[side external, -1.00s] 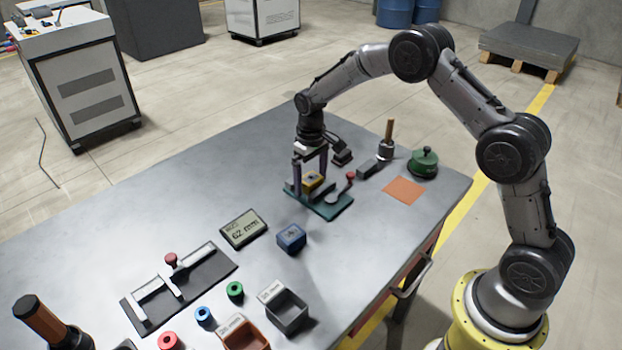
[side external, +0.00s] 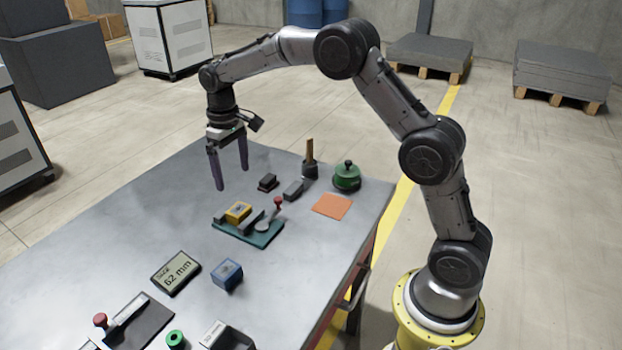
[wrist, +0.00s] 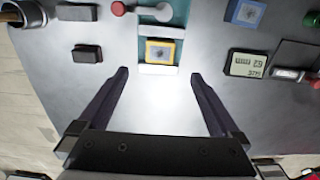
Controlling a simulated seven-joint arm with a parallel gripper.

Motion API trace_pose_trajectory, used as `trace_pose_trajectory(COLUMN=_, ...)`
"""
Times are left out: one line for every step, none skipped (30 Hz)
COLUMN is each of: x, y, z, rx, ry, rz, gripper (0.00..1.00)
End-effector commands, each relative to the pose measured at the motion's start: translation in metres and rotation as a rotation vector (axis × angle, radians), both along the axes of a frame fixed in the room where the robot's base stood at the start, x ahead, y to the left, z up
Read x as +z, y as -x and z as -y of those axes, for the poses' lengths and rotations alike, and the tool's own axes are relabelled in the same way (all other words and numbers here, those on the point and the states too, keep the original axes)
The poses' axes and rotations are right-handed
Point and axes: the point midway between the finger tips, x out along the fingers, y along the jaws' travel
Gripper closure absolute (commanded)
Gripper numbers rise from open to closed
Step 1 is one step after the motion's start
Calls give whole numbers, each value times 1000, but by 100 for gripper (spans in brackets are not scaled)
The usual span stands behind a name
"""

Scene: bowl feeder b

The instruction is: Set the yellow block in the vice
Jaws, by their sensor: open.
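The yellow block (side external: 238,211) sits in the vice (side external: 262,238), a green base with grey jaws and a red-knobbed lever. In the wrist view the yellow block (wrist: 160,52) lies between the two pale jaws of the vice (wrist: 158,70), with a grey patch on its top. I cannot tell whether both jaws touch it. My gripper (side external: 232,178) is open and empty, raised above the table behind the vice. In the wrist view my gripper (wrist: 158,74) shows its two dark fingers wide apart, with bare table between them.
A blue block (side external: 228,274) and a display reading 62 mm (side external: 176,272) lie in front of the vice. Dark blocks (side external: 268,182), a wooden-handled tool (side external: 310,160), a green lidded pot (side external: 346,176) and an orange square (side external: 332,205) lie behind and right. The table's left side is clear.

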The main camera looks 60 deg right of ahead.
Motion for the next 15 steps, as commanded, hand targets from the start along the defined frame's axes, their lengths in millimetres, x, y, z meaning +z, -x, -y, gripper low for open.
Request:
trace_pose_trajectory(x=6, y=3, z=-1, rx=0, ry=1, rz=9, gripper=1)
trace_pose_trajectory(x=11, y=6, z=-1, rx=0, ry=1, rz=16, gripper=1)
trace_pose_trajectory(x=19, y=12, z=-3, rx=0, ry=2, rz=26, gripper=1)
trace_pose_trajectory(x=27, y=18, z=-4, rx=0, ry=2, rz=37, gripper=1)
trace_pose_trajectory(x=36, y=25, z=-5, rx=0, ry=3, rz=50, gripper=1)
trace_pose_trajectory(x=50, y=36, z=-7, rx=1, ry=4, rz=71, gripper=1)
trace_pose_trajectory(x=60, y=46, z=-9, rx=1, ry=5, rz=88, gripper=1)
trace_pose_trajectory(x=70, y=58, z=-11, rx=1, ry=6, rz=104, gripper=1)
trace_pose_trajectory(x=83, y=74, z=-13, rx=1, ry=7, rz=127, gripper=1)
trace_pose_trajectory(x=91, y=86, z=-15, rx=2, ry=7, rz=145, gripper=1)
trace_pose_trajectory(x=99, y=98, z=-16, rx=2, ry=8, rz=161, gripper=1)
trace_pose_trajectory(x=108, y=115, z=-18, rx=2, ry=8, rz=185, gripper=1)
trace_pose_trajectory(x=115, y=128, z=-20, rx=2, ry=8, rz=203, gripper=1)
trace_pose_trajectory(x=120, y=142, z=-21, rx=2, ry=9, rz=219, gripper=1)
trace_pose_trajectory(x=126, y=160, z=-23, rx=1, ry=9, rz=243, gripper=1)
